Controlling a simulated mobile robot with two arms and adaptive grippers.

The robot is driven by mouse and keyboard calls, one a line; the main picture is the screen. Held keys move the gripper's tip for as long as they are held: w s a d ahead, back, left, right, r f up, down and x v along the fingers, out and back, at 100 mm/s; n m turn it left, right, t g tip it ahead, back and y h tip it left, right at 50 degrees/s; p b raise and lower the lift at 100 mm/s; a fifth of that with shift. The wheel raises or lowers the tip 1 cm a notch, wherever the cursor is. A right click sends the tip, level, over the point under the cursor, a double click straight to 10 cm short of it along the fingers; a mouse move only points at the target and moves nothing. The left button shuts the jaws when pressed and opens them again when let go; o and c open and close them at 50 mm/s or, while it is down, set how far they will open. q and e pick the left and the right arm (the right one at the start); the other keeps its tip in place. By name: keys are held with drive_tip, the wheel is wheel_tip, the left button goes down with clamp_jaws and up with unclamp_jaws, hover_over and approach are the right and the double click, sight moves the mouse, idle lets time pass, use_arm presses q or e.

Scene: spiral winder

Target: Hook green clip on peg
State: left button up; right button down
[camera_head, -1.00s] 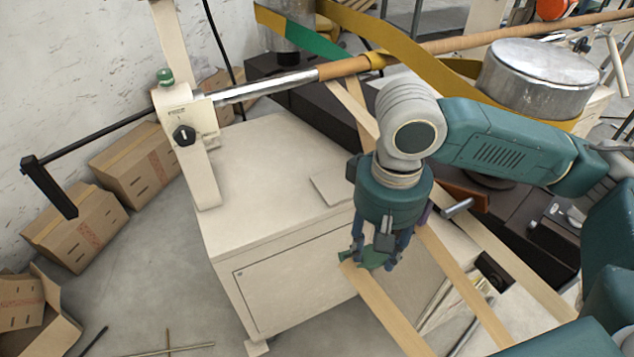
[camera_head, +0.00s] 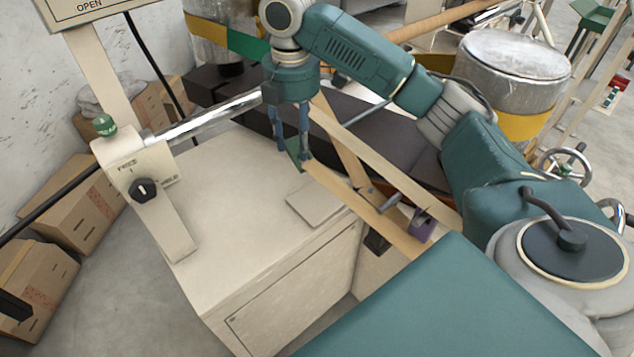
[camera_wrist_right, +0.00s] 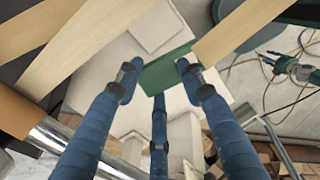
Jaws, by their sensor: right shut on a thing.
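The green clip (camera_head: 294,152) is at the fingers of my right gripper (camera_head: 290,150), above the cream cabinet top. In the right wrist view the clip (camera_wrist_right: 166,70) lies between the blue fingers (camera_wrist_right: 158,78), which are shut on it. A tan strip (camera_head: 345,195) runs from the clip down to the right; its end meets the clip in the wrist view. A short grey pin (camera_head: 390,203) sticks out beside a purple block (camera_head: 421,226); I cannot tell if it is the peg. A teal gripper-like shape (camera_wrist_right: 291,68), perhaps my left gripper, is small in the wrist view.
The cream cabinet (camera_head: 235,215) has a flat plate (camera_head: 315,205) on its top. A steel bar (camera_head: 215,115) crosses behind it from a post with a black knob (camera_head: 143,189). Other tan strips cross at the right. Cardboard boxes (camera_head: 75,205) stand at the left.

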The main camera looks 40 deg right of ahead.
drive_tip(key=shift+w+d+f+n, duration=0.25)
drive_tip(key=shift+w+d+n, duration=0.15)
drive_tip(key=shift+n, duration=0.2)
drive_tip(key=shift+w+d+n, duration=0.15)
drive_tip(key=shift+d+n, duration=0.1)
drive_tip(key=shift+n, duration=0.05)
drive_tip(key=shift+d, duration=0.15)
drive_tip(key=p, duration=0.2)
hover_over(303, 202)
wheel_tip(303, 202, down, 16)
drive_tip(key=shift+r, duration=0.2)
drive_tip(key=shift+f, duration=0.35)
wheel_tip(303, 202, down, 3)
drive_tip(key=shift+r+p, duration=0.1)
drive_tip(key=shift+p, duration=0.85)
drive_tip(key=shift+f, duration=0.25)
drive_tip(key=c, duration=1.5)
unclamp_jaws()
drive_tip(key=o, duration=0.5)
drive_tip(key=shift+f, duration=0.1)
drive_tip(key=shift+o, duration=0.4)
use_arm(q)
drive_tip(key=r, duration=0.1)
drive_tip(key=w+r, duration=0.2)
drive_tip(key=shift+a+r, duration=0.15)
drive_tip(key=shift+r, duration=0.15)
